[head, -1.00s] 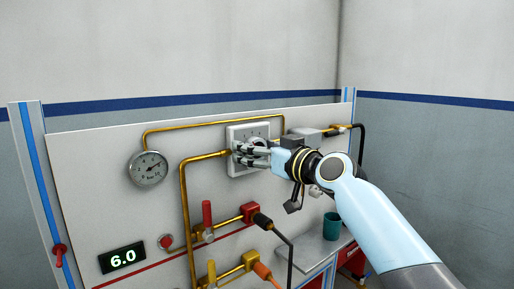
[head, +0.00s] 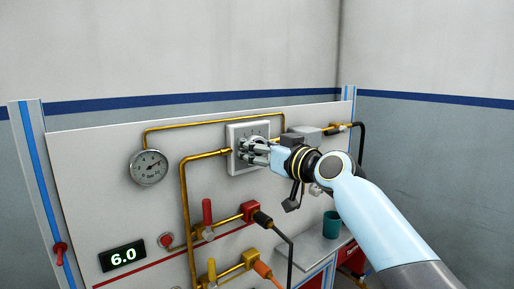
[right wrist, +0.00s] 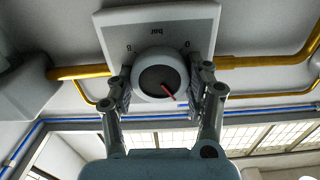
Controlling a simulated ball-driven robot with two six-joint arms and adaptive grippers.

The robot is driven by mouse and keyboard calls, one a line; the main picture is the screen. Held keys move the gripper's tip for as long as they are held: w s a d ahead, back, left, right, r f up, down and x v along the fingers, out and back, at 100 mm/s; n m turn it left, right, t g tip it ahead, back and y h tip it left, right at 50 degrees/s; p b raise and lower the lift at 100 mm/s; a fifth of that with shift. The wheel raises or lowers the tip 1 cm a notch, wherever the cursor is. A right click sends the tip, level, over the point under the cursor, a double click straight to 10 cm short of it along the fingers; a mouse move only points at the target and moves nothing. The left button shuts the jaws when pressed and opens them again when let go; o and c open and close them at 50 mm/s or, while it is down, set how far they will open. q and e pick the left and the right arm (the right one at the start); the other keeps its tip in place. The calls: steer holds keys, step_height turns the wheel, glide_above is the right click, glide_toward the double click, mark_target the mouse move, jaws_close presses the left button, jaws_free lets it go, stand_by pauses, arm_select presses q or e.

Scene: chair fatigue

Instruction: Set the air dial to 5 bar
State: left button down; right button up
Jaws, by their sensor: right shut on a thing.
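The air dial's square white plate (head: 233,133) is on the upper middle of the panel. In the right wrist view, the round knob (right wrist: 153,60) has a red pointer (right wrist: 168,90), and the plate (right wrist: 118,22) reads "bar", 0 and 8 upside down. My right gripper (head: 246,150) is at the dial. In the right wrist view its fingers (right wrist: 161,84) stand on both sides of the knob, shut on it. The digital display (head: 122,257) reads 6.0. My left gripper is not in view.
A round pressure gauge (head: 148,167) is left of the dial. Brass pipes (head: 184,205) run around it. Lower down are a red-handled valve (head: 207,212), hose fittings (head: 250,211) and a red button (head: 166,240). A teal cup (head: 332,225) stands on a grey shelf (head: 300,249).

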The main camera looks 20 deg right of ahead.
steer(key=m, duration=0.3)
steer(key=shift+p, duration=0.35)
steer(key=m+p, duration=0.1)
steer(key=m, duration=0.3)
steer(key=shift+d, duration=0.1)
steer(key=m+p, duration=0.2)
steer(key=m, duration=0.3)
steer(key=shift+m, duration=0.3)
steer(key=shift+f+m, duration=0.1)
steer(key=shift+m, duration=0.2)
steer(key=o, duration=1.2)
steer(key=shift+d, duration=0.1)
